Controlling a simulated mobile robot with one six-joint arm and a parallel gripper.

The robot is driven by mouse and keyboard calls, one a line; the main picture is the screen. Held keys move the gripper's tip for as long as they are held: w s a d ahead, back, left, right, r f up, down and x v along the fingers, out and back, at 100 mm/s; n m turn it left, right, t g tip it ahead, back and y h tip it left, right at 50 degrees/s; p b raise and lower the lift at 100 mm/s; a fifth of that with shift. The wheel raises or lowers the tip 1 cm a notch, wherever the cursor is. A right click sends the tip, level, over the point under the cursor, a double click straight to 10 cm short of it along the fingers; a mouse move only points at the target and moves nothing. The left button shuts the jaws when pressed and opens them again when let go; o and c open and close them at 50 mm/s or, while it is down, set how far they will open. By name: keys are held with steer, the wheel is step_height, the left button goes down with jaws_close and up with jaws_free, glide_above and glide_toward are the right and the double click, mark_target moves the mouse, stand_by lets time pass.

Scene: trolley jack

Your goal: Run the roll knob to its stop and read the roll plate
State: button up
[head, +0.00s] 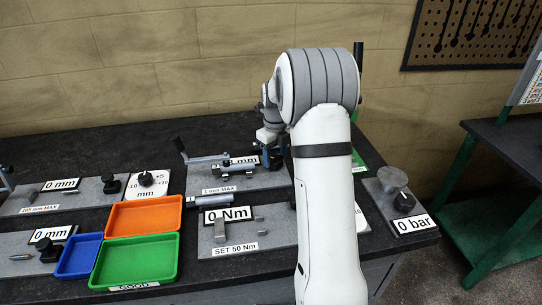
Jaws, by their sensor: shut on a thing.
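The station marked "1 mm MAX" (228,189) is a grey base plate at the back middle of the bench. It carries a crank handle (203,158) on the left and a grey cylinder (208,168). A white reading plate (244,160) behind it shows "mm"; its digit is partly covered, so I cannot read the whole value. My gripper (272,158) is at the right end of this station, small and mostly hidden by my arm. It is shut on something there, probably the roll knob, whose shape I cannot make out.
Orange (142,217), green (136,258) and blue (79,256) trays stand at the front left. Other stations read "0 mm" (61,185), "0 Nm" (228,215) and "0 bar" (413,224). A dial knob (146,179) stands left of centre. My arm hides the bench's middle right.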

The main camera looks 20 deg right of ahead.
mark_target(275, 158)
steer(key=shift+w+r, duration=0.1)
steer(key=shift+w, duration=0.1)
steer(key=o, duration=1)
steer(key=shift+c, duration=0.2)
step_height(275, 158, up, 8)
steer(key=shift+f, duration=0.25)
stand_by(1.6)
